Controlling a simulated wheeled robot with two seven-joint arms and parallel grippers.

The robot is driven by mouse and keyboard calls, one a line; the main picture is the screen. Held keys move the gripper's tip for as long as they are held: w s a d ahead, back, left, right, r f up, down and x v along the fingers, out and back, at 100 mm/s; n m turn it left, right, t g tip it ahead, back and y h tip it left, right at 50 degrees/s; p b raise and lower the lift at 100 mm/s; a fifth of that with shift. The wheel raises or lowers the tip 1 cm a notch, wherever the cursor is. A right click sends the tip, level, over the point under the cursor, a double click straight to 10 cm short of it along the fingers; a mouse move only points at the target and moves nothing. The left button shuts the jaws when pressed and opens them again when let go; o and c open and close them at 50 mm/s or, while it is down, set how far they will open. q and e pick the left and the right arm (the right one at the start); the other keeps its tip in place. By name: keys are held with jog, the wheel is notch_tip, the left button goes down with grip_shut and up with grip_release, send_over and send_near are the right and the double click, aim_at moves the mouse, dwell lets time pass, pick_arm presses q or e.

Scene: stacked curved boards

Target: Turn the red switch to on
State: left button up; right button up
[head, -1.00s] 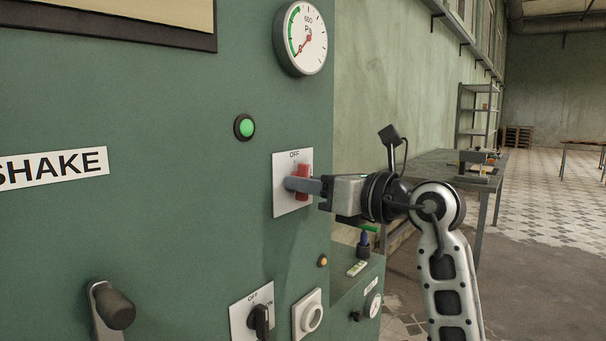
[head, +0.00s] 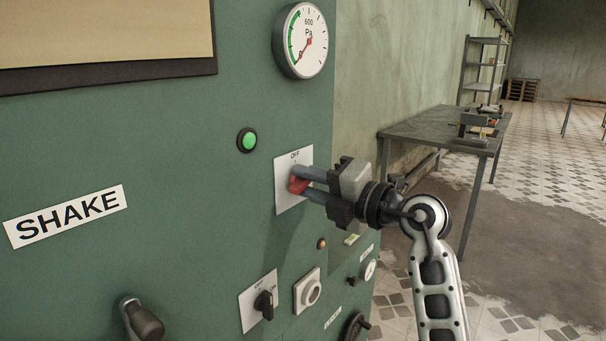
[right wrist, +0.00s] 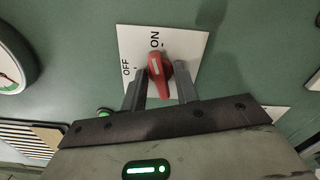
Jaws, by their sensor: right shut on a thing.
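The red switch (head: 298,185) sits on a white plate (head: 284,203) on the green machine front. My right gripper (head: 304,184) is shut on the red switch, one finger above and one below it in the head view. In the right wrist view the red switch (right wrist: 160,72) stands between the two fingers of my right gripper (right wrist: 161,90). The plate (right wrist: 190,45) there shows OFF at left and ON at top. The knob's white mark points between them, nearer ON. My left gripper is not in view.
A black OFF/ON switch (head: 264,305), a white round socket (head: 307,291), a green button (head: 247,140) and a pressure gauge (head: 305,41) are on the same panel. A lever (head: 142,318) juts out at lower left. A metal table (head: 430,130) stands behind at right.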

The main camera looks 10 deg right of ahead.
jog(key=m, duration=0.2)
jog(key=shift+m, duration=0.3)
jog(key=o, duration=0.6)
jog(key=shift+m, duration=0.3)
jog(key=shift+s+d, duration=0.1)
jog(key=v, duration=0.6)
jog(key=shift+s+d, duration=0.2)
jog(key=shift+s, duration=0.15)
